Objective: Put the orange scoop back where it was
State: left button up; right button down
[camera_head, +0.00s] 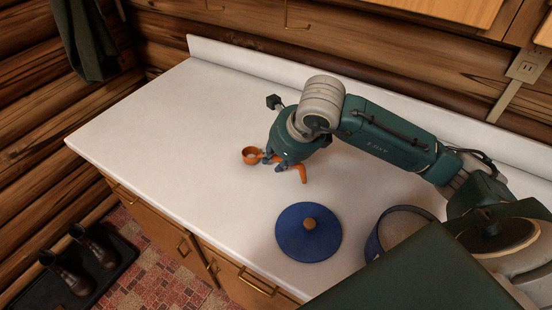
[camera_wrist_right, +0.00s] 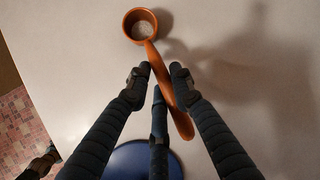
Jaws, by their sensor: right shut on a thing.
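The orange scoop (camera_head: 250,155) is at the middle of the white counter, its cup toward the left and its handle toward the right. My right gripper (camera_head: 272,160) is over it, shut on the handle. In the right wrist view the fingertips (camera_wrist_right: 160,73) are on either side of the handle, and the scoop's cup (camera_wrist_right: 140,24) points away, with something pale inside. Whether the scoop touches the counter or hangs just above it, I cannot tell. My left gripper is not in view.
A blue lid (camera_head: 290,236) with a wooden knob lies on the counter (camera_head: 180,120), nearer the front edge. A blue pot (camera_head: 371,246) with pale contents stands right of it, partly hidden. The counter's left part is clear. A raised white backsplash (camera_head: 250,63) runs along the back.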

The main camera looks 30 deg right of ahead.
jog(key=shift+f, duration=0.4)
jog(key=c, duration=1.5)
grip_release()
jog(key=shift+c, duration=0.2)
jog(key=b+v, duration=0.1)
jog(key=v, duration=1.1)
jog(key=shift+s+a, duration=0.1)
